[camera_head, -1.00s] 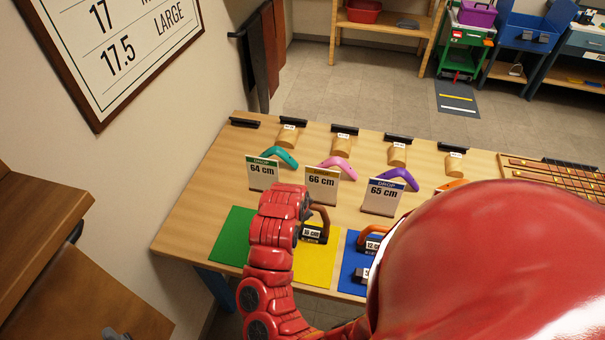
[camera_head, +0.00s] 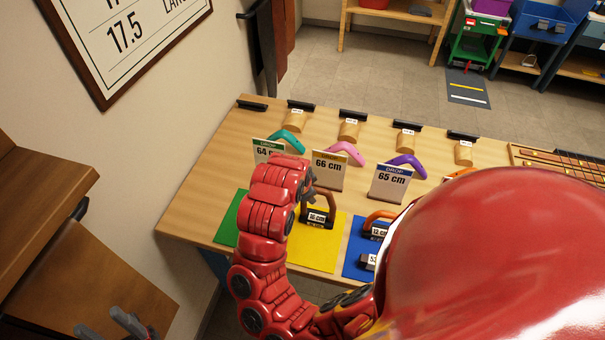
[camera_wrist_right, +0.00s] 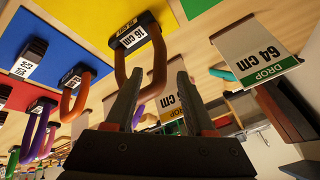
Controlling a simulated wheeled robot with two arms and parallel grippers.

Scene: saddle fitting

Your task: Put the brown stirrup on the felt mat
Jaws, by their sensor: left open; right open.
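The brown stirrup (camera_head: 331,207), an upright loop on a dark base labelled 16 cm, stands on the yellow mat (camera_head: 313,257). In the right wrist view the stirrup (camera_wrist_right: 159,65) is close ahead, and part of its loop shows between the fingers. Contact cannot be told. My right gripper (camera_wrist_right: 154,82) is open; in the head view its arm hides most of it. My left gripper (camera_head: 122,322) is open and empty at the lower left, away from the table. Coloured mats lie side by side; which is the felt one cannot be told.
A green mat (camera_head: 228,222) lies left of the yellow one, and a blue mat (camera_head: 355,262) with an orange stirrup (camera_head: 378,217) lies right. Drop signs, such as the 66 cm sign (camera_head: 331,171), stand behind. My red body hides the table's right front.

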